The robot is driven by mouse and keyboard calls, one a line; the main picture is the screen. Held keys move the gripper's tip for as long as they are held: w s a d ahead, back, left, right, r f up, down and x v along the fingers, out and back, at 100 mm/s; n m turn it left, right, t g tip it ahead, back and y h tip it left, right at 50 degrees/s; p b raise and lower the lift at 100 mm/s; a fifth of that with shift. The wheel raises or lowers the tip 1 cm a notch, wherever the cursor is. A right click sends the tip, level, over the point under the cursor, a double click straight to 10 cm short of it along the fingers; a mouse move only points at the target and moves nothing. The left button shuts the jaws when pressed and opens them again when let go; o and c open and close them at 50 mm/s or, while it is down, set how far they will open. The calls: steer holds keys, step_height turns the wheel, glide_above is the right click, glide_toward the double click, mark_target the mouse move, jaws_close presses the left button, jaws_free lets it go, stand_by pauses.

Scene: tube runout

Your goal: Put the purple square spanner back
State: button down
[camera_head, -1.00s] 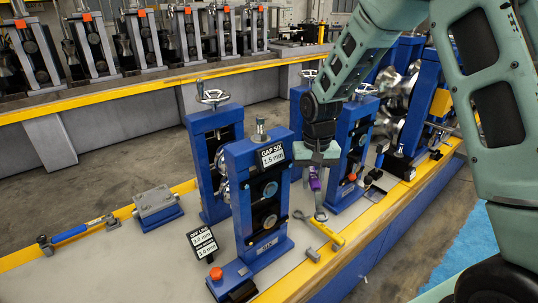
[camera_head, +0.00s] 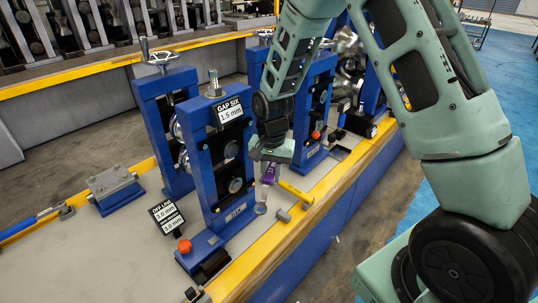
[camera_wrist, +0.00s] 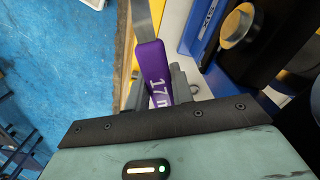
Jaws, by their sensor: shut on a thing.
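My gripper (camera_head: 270,168) is shut on the purple square spanner (camera_head: 268,174), beside the GAP SIX stand. The spanner hangs down from the jaws, with its grey metal end (camera_head: 261,206) lowest, close above or at the bench top; I cannot tell whether it touches. In the wrist view the purple handle (camera_wrist: 153,72) carries the white marking "17" and a grey shank runs off the top edge. The handle's far end is partly hidden by my gripper.
The blue GAP SIX stand (camera_head: 218,160) is just left of my gripper. A yellow-handled hammer (camera_head: 294,191) lies to its right near the bench's yellow edge. A signboard (camera_head: 167,216), a red knob (camera_head: 184,246) and a grey block (camera_head: 113,188) are further left.

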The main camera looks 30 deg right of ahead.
step_height(320, 180, down, 11)
steer(key=s+a+m+b, duration=0.1)
steer(key=s+m+b, duration=0.1)
steer(key=m+b, duration=0.2)
steer(key=shift+m, duration=0.8)
steer(key=shift+r, duration=0.2)
steer(key=b, duration=0.4)
glide_above(271, 230)
steer(key=shift+f, duration=3.6)
steer(key=shift+f+b, duration=0.75)
steer(key=shift+f, duration=0.25)
steer(key=c, duration=0.7)
jaws_free()
steer(key=shift+o, duration=0.2)
